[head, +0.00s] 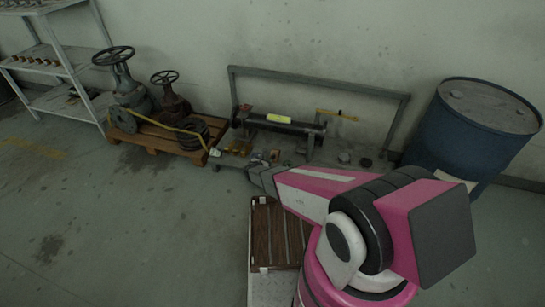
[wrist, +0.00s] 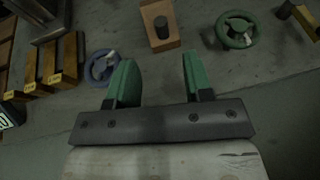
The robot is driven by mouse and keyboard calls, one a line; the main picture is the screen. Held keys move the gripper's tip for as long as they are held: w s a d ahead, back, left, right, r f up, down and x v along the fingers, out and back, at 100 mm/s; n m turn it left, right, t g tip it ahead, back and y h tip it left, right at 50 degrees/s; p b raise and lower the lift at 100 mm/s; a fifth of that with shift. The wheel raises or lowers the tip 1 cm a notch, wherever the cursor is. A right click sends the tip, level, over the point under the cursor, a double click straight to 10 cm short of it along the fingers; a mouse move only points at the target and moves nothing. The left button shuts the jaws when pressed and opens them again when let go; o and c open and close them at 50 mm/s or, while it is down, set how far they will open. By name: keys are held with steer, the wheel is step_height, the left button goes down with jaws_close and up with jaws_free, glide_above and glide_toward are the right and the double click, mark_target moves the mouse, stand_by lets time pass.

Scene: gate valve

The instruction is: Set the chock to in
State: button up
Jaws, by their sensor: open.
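My gripper (wrist: 158,75) is open, its two green fingers apart with only grey bench top seen between them. In the head view the grey end of my arm (head: 262,178) reaches over the front of the bench. A wooden block (wrist: 160,32) with a dark round peg or knob lies just beyond the fingertips in the wrist view, apart from them. Several more wooden blocks (wrist: 50,68) with yellow marks stand to the left. I cannot tell for certain which piece is the chock. My arm hides part of the bench in the head view.
The grey bench (head: 228,161) carries a dark pipe (head: 283,124) with a yellow label. A green handwheel (wrist: 236,30) and a blue-grey ring (wrist: 101,66) lie near the gripper. A blue drum (head: 470,130) stands right; a pallet (head: 160,142) with valves stands left. Open floor lies front left.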

mark_target(273, 154)
steer(key=x, duration=0.9)
steer(key=shift+w+d, duration=0.1)
steer(key=shift+d, duration=0.05)
